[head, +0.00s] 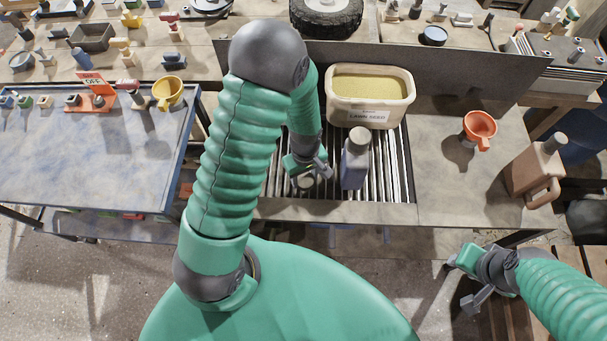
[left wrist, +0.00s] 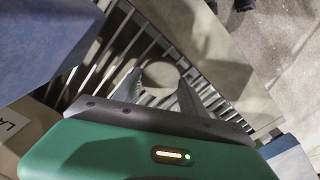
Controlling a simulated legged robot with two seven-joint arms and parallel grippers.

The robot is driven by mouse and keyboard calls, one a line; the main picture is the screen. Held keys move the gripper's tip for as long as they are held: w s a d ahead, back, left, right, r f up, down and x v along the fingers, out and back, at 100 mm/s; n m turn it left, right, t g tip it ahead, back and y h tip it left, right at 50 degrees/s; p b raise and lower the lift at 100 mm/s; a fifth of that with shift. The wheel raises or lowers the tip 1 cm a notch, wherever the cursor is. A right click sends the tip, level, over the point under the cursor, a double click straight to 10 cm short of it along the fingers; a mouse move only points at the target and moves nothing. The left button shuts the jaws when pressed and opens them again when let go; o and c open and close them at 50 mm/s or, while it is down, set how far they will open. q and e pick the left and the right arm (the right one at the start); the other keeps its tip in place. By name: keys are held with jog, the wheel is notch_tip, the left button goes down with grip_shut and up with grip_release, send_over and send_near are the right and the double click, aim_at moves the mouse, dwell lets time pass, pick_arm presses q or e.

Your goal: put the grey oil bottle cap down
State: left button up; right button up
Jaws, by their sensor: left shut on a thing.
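My left gripper (head: 313,178) is over the slatted metal grate, just left of the blue-grey bottle. It is shut on the grey oil bottle cap (head: 305,181), which is small and partly hidden by the fingers. In the left wrist view the cap (left wrist: 160,74) is a round grey shape between the fingertips (left wrist: 158,88), with the grate slats behind it. I cannot tell whether it touches the grate. The blue-grey bottle (head: 354,165) stands upright on the grate. My right gripper (head: 462,281) is open and empty, low at the right in front of the bench.
The grate (head: 392,180) is set in the workbench. A lawn seed tub (head: 370,115) stands behind the bottle. Bare bench top (head: 435,165) lies between grate and funnel. A blue cart (head: 95,150) is at the left.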

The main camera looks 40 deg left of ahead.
aim_at(304, 177)
pick_arm(q)
jog(key=shift+a+f, duration=0.1)
jog(key=shift+f, duration=0.1)
jog(key=o, duration=1)
jog(key=shift+a, duration=0.45)
jog(key=o, duration=0.4)
jog(key=shift+a+f, duration=0.2)
jog(key=shift+a, duration=0.6)
jog(key=shift+d+r, duration=0.15)
jog(key=shift+d, duration=0.35)
jog(key=r, duration=0.2)
jog(key=d+r, duration=0.1)
jog(key=r, duration=0.1)
jog(key=shift+w+d+r, duration=0.1)
jog(key=shift+w+r, duration=0.05)
jog(key=shift+r, duration=0.05)
notch_tip(304, 177, up, 7)
jog(key=a, duration=0.2)
jog(key=shift+s+d+r+m+t, duration=0.45)
jog(key=shift+s+d+r+m, duration=0.45)
jog(key=shift+m, duration=1.15)
jog(key=shift+s+d+r+m+t, duration=0.55)
jog(key=shift+d+m, duration=0.55)
jog(key=shift+m, duration=0.9)
jog(key=shift+s+d+r+m+t, duration=0.3)
jog(key=shift+s+d+r+m, duration=0.65)
jog(key=shift+m, duration=1.1)
pick_arm(e)
jog(key=shift+a+r, duration=0.35)
jog(key=shift+a, duration=0.45)
